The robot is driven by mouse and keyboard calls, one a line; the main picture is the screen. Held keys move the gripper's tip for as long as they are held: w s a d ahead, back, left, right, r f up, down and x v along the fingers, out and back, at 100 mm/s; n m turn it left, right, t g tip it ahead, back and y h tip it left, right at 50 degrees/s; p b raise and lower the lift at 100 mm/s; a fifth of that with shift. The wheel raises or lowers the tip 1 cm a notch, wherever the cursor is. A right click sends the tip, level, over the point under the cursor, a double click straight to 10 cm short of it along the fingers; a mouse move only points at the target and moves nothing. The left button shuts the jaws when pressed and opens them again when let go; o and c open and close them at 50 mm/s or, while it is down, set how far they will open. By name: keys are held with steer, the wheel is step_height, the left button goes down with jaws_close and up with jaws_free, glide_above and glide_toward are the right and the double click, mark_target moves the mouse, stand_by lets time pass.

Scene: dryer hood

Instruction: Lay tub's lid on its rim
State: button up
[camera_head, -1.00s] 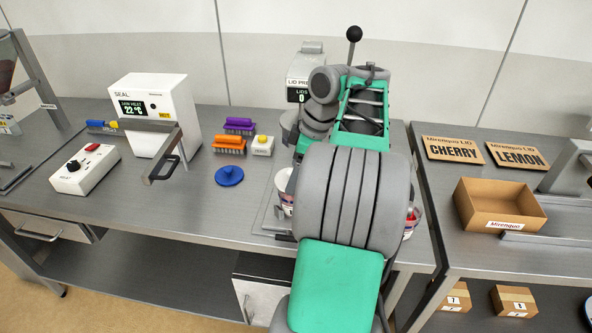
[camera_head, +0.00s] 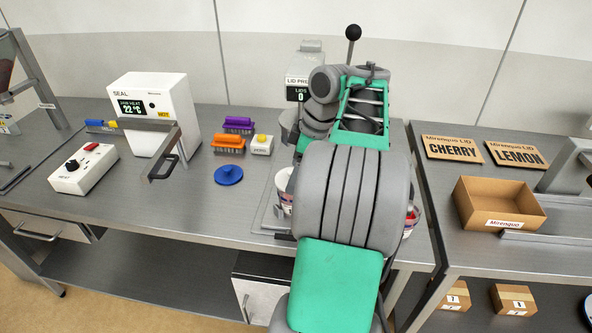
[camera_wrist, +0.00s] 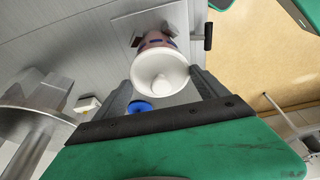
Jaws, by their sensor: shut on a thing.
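A white round lid (camera_wrist: 160,74) sits between the two fingers of my gripper (camera_wrist: 168,88) in the wrist view, and my gripper is shut on it. A printed tub (camera_wrist: 155,40) shows just beyond the lid, in line with it; the lid hides its rim, so I cannot tell whether they touch. In the head view, part of the tub (camera_head: 284,184) shows at the left edge of my arm.
A lid press (camera_head: 298,92) stands behind my arm. A blue disc (camera_head: 228,174), brushes (camera_head: 229,143), a sealer (camera_head: 152,107) and a control box (camera_head: 84,168) are on the left. Another tub (camera_head: 411,221) shows right of my arm. An open carton (camera_head: 499,207) is on the right table.

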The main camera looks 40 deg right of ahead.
stand_by(0.3)
steer(key=o, duration=1.2)
step_height(320, 180, up, 7)
steer(key=p, duration=0.7)
